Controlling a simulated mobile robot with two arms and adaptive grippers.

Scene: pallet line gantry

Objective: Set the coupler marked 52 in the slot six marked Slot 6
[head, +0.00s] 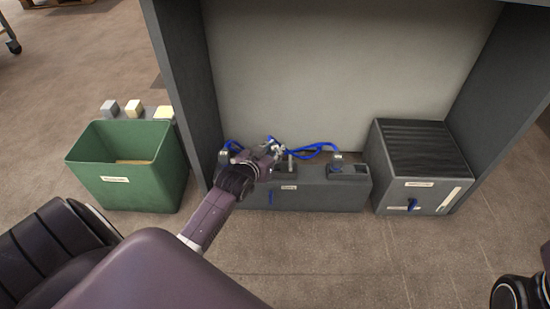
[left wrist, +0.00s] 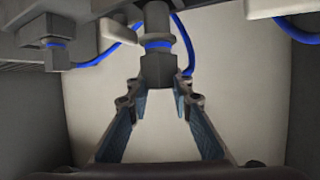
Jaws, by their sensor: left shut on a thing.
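My left gripper (head: 273,152) reaches down from the left to the low grey block (head: 320,195) in the bay. In the left wrist view, its two fingers (left wrist: 158,92) are shut on a grey coupler (left wrist: 157,68) with a blue band and a blue cable. I cannot read any number on it. Another coupler (head: 337,160) with a blue cable stands on the right part of the block. The slot labels are too small to read, so I cannot tell which is Slot 6.
A green bin (head: 128,185) stands left of the bay, with small blocks (head: 133,107) behind it. A grey ribbed box (head: 420,170) stands at the right inside the bay. Blue cables (head: 312,149) arc behind the block. The floor in front is clear.

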